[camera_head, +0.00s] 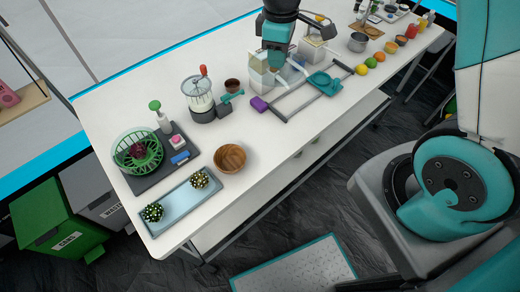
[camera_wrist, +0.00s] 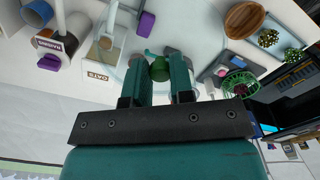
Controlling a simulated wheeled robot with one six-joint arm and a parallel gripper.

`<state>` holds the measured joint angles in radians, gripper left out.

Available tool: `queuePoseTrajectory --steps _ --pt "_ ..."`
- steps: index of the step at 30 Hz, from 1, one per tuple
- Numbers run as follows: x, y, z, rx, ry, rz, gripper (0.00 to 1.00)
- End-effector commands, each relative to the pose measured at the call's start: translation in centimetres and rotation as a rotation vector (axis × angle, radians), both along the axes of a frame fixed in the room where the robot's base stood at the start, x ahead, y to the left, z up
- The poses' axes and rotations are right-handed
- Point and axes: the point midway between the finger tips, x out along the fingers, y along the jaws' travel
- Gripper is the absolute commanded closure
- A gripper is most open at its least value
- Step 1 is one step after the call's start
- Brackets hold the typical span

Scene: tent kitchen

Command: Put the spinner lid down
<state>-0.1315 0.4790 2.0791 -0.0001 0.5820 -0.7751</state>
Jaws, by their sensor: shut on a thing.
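My gripper (camera_head: 274,60) is over the white table's back half, beside the clear containers. In the wrist view its two teal fingers (camera_wrist: 158,80) are shut on the green knob of the spinner lid (camera_wrist: 160,68). The lid's pale, see-through disc spreads around the fingers and is partly hidden by them. In the head view the lid (camera_head: 291,76) shows only faintly under the gripper; I cannot tell whether it touches the table. The green spinner basket (camera_head: 138,150), with dark red leaves inside, stands at the near left, well apart from the lid. It also shows in the wrist view (camera_wrist: 238,84).
A labelled clear container (camera_wrist: 103,57) stands close beside the gripper, with a raisin container (camera_wrist: 52,45) beyond. A grey-framed rack with a teal piece (camera_head: 322,82) lies to the right. A blender-like jar (camera_head: 201,97) and wooden bowl (camera_head: 229,158) stand leftward. Bare table lies between bowl and rack.

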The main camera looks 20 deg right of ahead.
Motion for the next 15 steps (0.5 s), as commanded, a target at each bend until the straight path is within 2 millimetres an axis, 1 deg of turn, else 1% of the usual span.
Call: queuePoseTrajectory --steps 1,3,6,10,12,15 --pt "-0.2 1.0 -1.8 0.0 -0.009 0.147 1.0" --pt "-0.9 2.1 -1.7 -0.001 -0.009 0.348 1.0" --pt "-1.8 3.3 -1.4 -0.001 -0.007 0.597 1.0" --pt "-2.9 4.3 -1.0 -0.002 -0.005 0.83 1.0" --pt "-3.3 4.6 -0.7 -0.002 -0.004 0.908 1.0" --pt "-3.7 4.8 -0.8 -0.001 0.001 0.969 1.0"
